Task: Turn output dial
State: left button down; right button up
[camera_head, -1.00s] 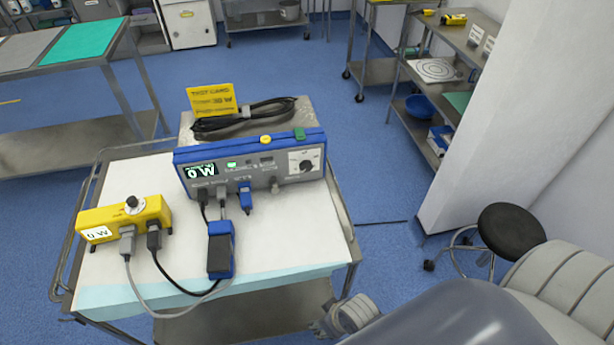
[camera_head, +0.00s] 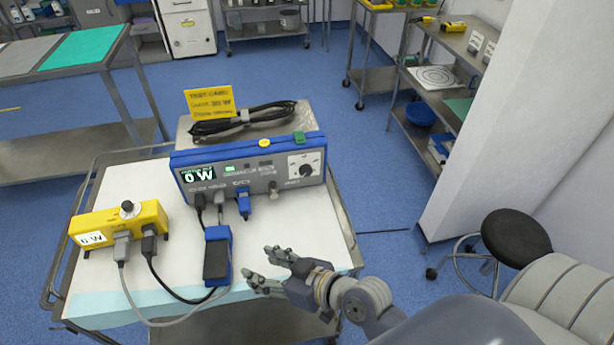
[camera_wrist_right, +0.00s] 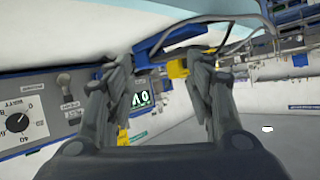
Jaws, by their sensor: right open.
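The blue and grey generator (camera_head: 262,190) stands on the cart, its display reading 0 W. Its output dial (camera_head: 306,169) is a dark knob on a white scale plate at the right of the front panel. The dial also shows at the left edge of the right wrist view (camera_wrist_right: 17,122), with scale numbers around it. My right gripper (camera_head: 261,267) is open and empty over the front right of the cart, below and left of the dial and apart from it. Its two fingers also frame the middle of the wrist view (camera_wrist_right: 160,72). My left gripper is out of view.
A black foot pedal (camera_head: 217,258) lies just left of my right gripper. A yellow meter box (camera_head: 120,222) reading 0 W stands at the left, with cables. A stool (camera_head: 514,236) stands right.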

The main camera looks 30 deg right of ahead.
jog(key=w+d+r+m+t, duration=0.2)
jog(key=w+r+t, duration=0.1)
jog(key=w+t, duration=0.15)
jog(key=m+t+h, duration=0.2)
jog(key=m+h, duration=0.6)
jog(key=h, duration=0.3)
send_near(306, 174)
jog(key=x, duration=0.9)
jog(key=shift+c, duration=0.5)
jog(key=c, duration=1)
